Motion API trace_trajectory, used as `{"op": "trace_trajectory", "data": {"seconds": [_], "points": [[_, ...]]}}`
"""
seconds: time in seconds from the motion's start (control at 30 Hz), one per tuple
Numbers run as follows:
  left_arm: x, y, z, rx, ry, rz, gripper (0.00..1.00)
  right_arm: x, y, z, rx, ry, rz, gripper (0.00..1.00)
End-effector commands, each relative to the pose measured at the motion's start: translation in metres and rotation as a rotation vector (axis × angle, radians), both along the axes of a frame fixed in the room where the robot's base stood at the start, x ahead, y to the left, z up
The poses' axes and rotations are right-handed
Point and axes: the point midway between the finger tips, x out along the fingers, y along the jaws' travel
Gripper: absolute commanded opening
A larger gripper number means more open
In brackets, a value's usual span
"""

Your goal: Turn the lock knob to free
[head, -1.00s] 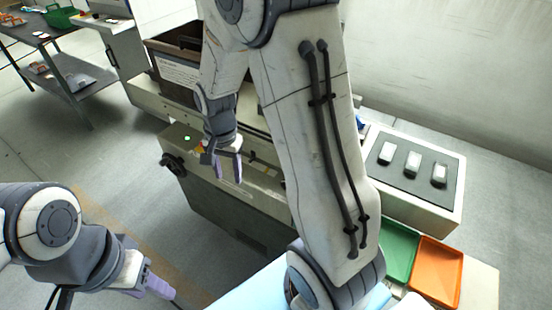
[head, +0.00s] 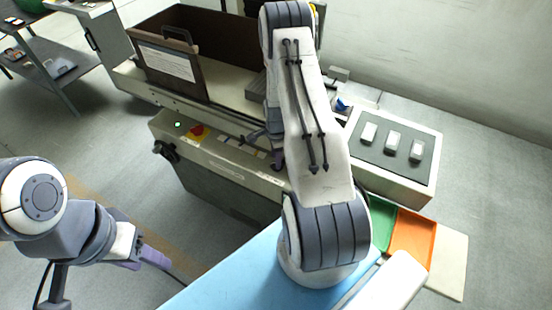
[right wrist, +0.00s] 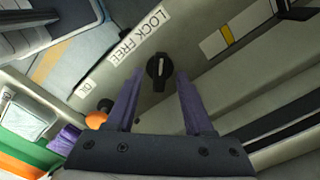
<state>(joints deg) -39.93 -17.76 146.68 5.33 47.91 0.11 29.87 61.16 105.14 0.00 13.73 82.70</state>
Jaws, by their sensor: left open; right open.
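In the right wrist view, a black lock knob (right wrist: 159,70) with a white pointer line sits on a pale machine panel. A white LOCK FREE label (right wrist: 140,35) is beside it, LOCK at its upper right end and FREE at its lower left. The pointer line stands nearly upright in this view. My right gripper (right wrist: 160,76) is open, its purple fingers to either side of the knob; I cannot tell whether they touch it. In the head view, my right arm hides the knob and most of that gripper. My left gripper (head: 152,258) is open, empty and away from the machine.
A brown tank (head: 166,66) stands behind. Green (head: 380,222) and orange (head: 411,240) trays lie right. Floor around my left gripper is clear.

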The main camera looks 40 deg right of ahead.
Motion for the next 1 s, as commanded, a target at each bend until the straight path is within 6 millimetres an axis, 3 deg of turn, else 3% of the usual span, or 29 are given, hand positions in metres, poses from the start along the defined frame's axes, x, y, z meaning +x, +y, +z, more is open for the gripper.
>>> {"op": "trace_trajectory", "data": {"seconds": [0.2, 0.5, 0.57, 0.63, 0.67, 1.0], "points": [[0.0, 0.0, 0.005, 0.0, 0.0, 0.0, 0.5, 0.0, 0.0, -0.018, 0.0, -0.001, 0.001, 0.53], [0.0, 0.0, 0.005, 0.0, 0.0, 0.0, 0.5, 0.001, 0.0, -0.02, 0.0, -0.001, 0.001, 0.53], [0.0, 0.0, 0.005, 0.0, 0.0, 0.0, 0.5, 0.0, 0.0, -0.02, 0.0, -0.001, 0.001, 0.33], [0.0, 0.0, 0.005, 0.0, 0.0, 0.0, 0.5, 0.0, 0.0, -0.02, 0.0, -0.001, 0.001, 0.07], [0.0, 0.0, 0.005, 0.0, 0.0, 0.0, 0.5, 0.0, 0.0, -0.02, 0.0, -0.001, 0.001, 0.0], [0.0, 0.0, 0.003, 0.0, 0.0, 0.0, 0.5, 0.001, 0.0, -0.021, -0.001, -0.002, 0.024, 0.0]]}}
